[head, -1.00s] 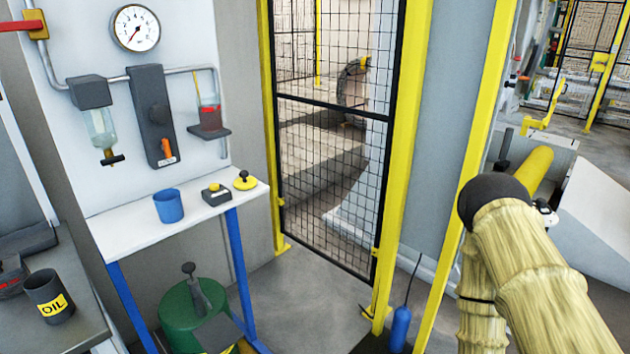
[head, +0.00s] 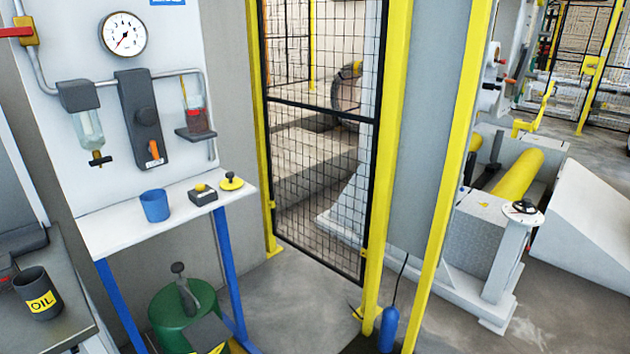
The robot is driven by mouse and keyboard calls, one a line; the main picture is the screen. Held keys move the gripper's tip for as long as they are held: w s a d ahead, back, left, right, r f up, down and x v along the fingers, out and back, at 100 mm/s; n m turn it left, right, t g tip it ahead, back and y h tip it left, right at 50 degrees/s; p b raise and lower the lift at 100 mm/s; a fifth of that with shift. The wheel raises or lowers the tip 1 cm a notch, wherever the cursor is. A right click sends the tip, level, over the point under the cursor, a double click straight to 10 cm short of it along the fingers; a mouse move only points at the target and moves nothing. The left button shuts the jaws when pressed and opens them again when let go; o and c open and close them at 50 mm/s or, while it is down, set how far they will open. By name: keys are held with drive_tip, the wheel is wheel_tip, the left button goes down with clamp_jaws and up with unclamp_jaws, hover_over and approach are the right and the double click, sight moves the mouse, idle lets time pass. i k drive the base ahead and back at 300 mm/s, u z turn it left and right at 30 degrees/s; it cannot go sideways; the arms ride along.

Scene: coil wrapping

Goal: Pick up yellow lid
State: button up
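A small round yellow lid (head: 232,186) with a dark knob on top lies at the right end of a white shelf table (head: 115,233). Beside it on the left is a small dark box (head: 204,198) with a yellow button on top. A blue cup (head: 155,206) stands further left on the same table. My gripper is out of view, and nothing of my arm shows.
A green can (head: 180,306) stands on the floor under the table. A dark OIL can (head: 37,295) sits on a grey bench at left. The air above the table front is clear.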

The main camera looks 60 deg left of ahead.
sight(231, 182)
drive_tip(key=z, duration=0.35)
drive_tip(key=k, duration=2.05)
drive_tip(key=u, duration=1.95)
drive_tip(key=i, duration=0.55)
